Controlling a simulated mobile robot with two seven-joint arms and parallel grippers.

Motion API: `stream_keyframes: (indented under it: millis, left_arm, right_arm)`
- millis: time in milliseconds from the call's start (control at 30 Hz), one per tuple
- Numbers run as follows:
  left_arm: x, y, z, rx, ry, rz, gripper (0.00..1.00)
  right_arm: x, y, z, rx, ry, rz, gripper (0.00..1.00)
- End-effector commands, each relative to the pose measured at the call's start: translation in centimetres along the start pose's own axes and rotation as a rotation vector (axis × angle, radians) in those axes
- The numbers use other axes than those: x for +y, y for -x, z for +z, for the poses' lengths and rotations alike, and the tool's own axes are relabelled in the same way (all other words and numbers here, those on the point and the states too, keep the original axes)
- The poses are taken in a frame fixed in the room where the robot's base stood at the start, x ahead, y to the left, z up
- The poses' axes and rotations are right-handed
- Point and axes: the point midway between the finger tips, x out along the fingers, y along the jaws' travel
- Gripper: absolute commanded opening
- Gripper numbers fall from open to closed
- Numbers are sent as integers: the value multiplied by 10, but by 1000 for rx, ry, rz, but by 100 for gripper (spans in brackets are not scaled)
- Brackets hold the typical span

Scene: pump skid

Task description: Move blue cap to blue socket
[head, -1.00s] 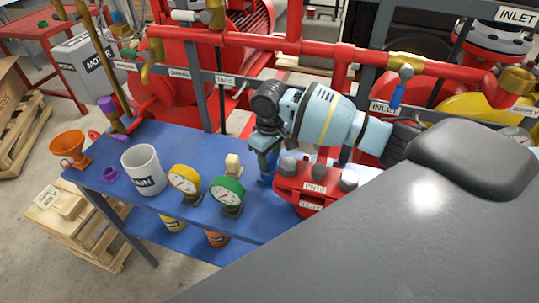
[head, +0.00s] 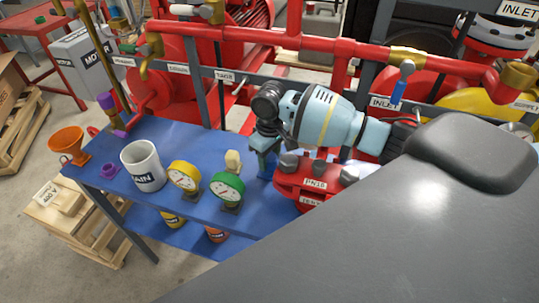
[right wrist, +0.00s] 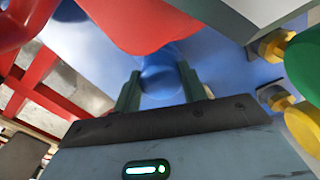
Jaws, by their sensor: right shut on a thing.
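My right gripper (right wrist: 160,88) is shut on the blue cap (right wrist: 160,72), a rounded blue piece between its two dark green fingers in the right wrist view. In the head view the right gripper (head: 266,155) points down over the blue table, just behind and left of the red flanged block, and the cap is mostly hidden there. I cannot tell whether the cap touches anything below. I cannot make out a blue socket in either view. My left gripper is not in view.
The red block (head: 315,184) labelled PN16 stands close to the gripper. A red pipe (head: 270,38) runs behind.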

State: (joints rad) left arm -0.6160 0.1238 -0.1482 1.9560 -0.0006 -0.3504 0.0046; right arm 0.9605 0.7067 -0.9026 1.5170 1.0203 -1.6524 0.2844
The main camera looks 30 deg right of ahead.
Motion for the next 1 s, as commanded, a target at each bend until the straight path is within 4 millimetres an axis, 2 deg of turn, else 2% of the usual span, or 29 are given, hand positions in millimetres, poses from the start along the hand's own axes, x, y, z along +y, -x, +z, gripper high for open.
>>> stream_keyframes:
  millis: [400, 433, 600, 900, 1000]
  left_arm:
    - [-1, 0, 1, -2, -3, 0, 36]
    - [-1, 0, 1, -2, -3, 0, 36]
    - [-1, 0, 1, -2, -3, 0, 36]
    - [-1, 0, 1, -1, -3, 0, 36]
    - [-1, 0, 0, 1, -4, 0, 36]
  right_arm:
    - [0, -4, 0, 0, 0, 0, 15]
    - [0, -4, 0, 0, 0, 0, 46]
    - [0, -4, 0, 0, 0, 0, 67]
    - [0, -4, 0, 0, 0, 0, 67]
    - [0, 6, -1, 3, 0, 1, 67]
